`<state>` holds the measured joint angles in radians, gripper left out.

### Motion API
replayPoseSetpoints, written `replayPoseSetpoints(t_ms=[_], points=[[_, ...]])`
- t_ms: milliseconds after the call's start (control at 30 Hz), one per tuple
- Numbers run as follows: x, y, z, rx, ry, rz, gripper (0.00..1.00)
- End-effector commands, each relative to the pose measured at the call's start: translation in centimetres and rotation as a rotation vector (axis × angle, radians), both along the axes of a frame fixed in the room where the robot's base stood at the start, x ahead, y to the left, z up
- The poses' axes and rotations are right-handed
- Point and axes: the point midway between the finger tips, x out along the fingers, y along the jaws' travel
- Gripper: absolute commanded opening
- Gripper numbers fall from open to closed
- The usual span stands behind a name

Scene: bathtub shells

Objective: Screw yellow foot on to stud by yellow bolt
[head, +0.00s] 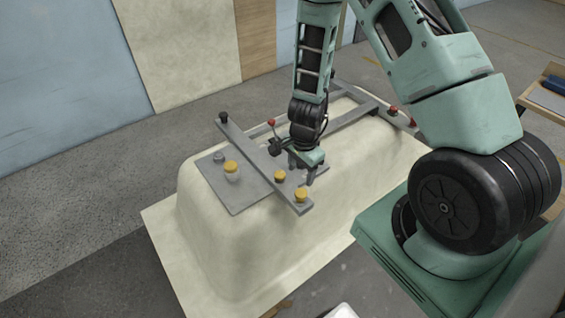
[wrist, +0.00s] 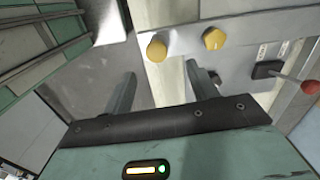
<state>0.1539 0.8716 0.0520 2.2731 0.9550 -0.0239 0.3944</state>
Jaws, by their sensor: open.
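A yellow hex-headed bolt (head: 280,176) sits on the grey crossbar; it also shows in the wrist view (wrist: 214,38). A round yellow foot (head: 301,195) is at the near end of the same bar, beside the bolt; it also shows in the wrist view (wrist: 157,48). The stud is not visible; I cannot tell how far the foot is screwed on. My gripper (head: 303,172) is over the near end of the bar, to the right of the bolt. In the wrist view its fingers (wrist: 162,76) are apart and empty, with the foot just beyond them.
The crossbar (head: 250,149) lies on a frame over an upturned cream tub shell (head: 210,235). A red-knobbed lever (head: 271,123) and a black knob (head: 223,116) stand near the bar.

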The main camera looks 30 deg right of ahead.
Motion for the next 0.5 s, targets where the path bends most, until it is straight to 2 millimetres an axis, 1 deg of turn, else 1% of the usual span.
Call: replayPoseSetpoints(t_ms=[33,100,267,367,500], points=[[-0.5,-0.6,0.1,-0.01,0.011,-0.039,0.58],[-0.8,-0.9,-0.3,-0.018,0.015,-0.066,0.58],[-0.8,-1.0,-1.2,-0.02,0.015,-0.071,0.58],[-0.8,-1.0,-2.2,-0.02,0.015,-0.07,0.58],[-0.8,-1.0,-3.9,-0.02,0.015,-0.069,0.58]])
